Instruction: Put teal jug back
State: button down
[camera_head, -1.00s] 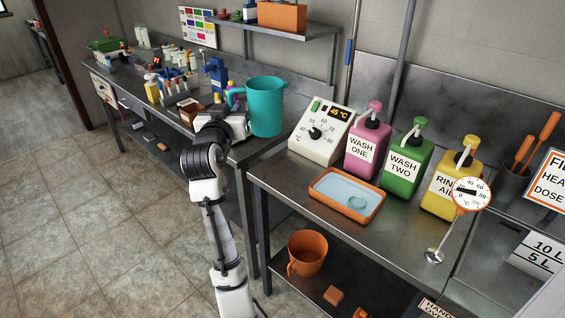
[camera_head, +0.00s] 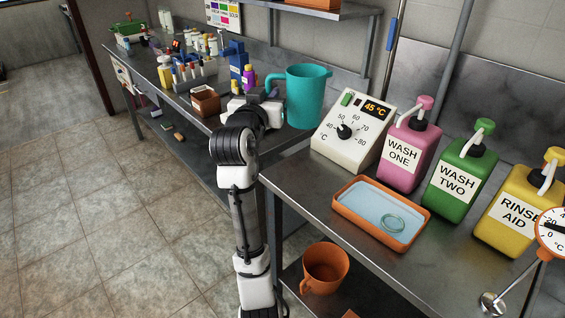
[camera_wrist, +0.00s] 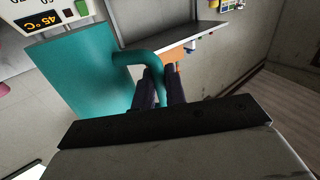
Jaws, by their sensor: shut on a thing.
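The teal jug (camera_head: 308,97) is upright at the near end of the far bench, left of the temperature controller in the head view. It also fills the left of the wrist view (camera_wrist: 85,75). My gripper (camera_wrist: 163,85) is shut on the jug's handle (camera_wrist: 137,56), with the dark fingers on either side of it. In the head view my gripper (camera_head: 272,88) is at the handle, left of the jug's body. I cannot tell whether the jug's base touches the bench.
The temperature controller (camera_head: 353,133), pink bottle (camera_head: 407,150), green bottle (camera_head: 460,178) and yellow bottle (camera_head: 517,212) stand on the near bench. An orange tray (camera_head: 352,222) lies in front. An orange jug (camera_head: 325,270) is on the lower shelf. A brown box (camera_head: 205,101) and vials crowd the far bench.

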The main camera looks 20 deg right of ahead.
notch_tip(320, 180, down, 17)
jog(key=shift+r+p, duration=0.1)
jog(key=shift+p, duration=0.55)
jog(key=shift+f, duration=0.2)
jog(key=c, duration=1.5)
grip_release()
jog(key=shift+o, duration=0.2)
jog(key=shift+r, duration=0.1)
